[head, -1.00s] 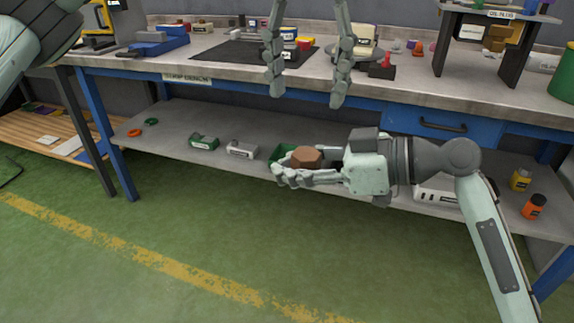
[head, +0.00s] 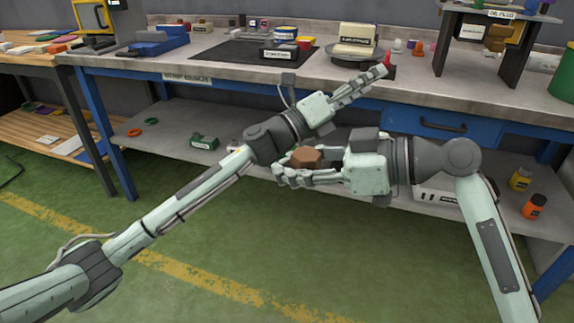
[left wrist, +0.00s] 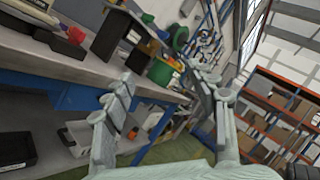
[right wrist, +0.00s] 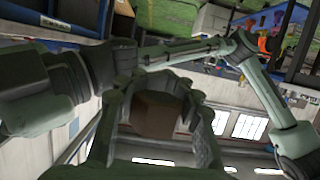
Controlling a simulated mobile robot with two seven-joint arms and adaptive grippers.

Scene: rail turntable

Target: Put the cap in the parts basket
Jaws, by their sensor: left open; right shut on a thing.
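A brown, many-sided block (head: 307,156), possibly the cap, is in my right gripper (head: 284,168), whose fingers close around it in front of the bench's lower shelf. The block also shows dark between the fingers in the right wrist view (right wrist: 155,112). My left gripper (head: 383,72) is empty and points up and right over the bench's front edge, near the turntable. Its fingers are spread apart in the left wrist view (left wrist: 160,82). I cannot pick out a parts basket for certain.
The bench top (head: 230,76) carries a cream labelled block (head: 357,40), a black mat (head: 225,54) and a dark rack (head: 500,40) at right. The lower shelf (head: 165,137) holds a green labelled part (head: 204,142) and bottles (head: 534,206). The green floor in front is open.

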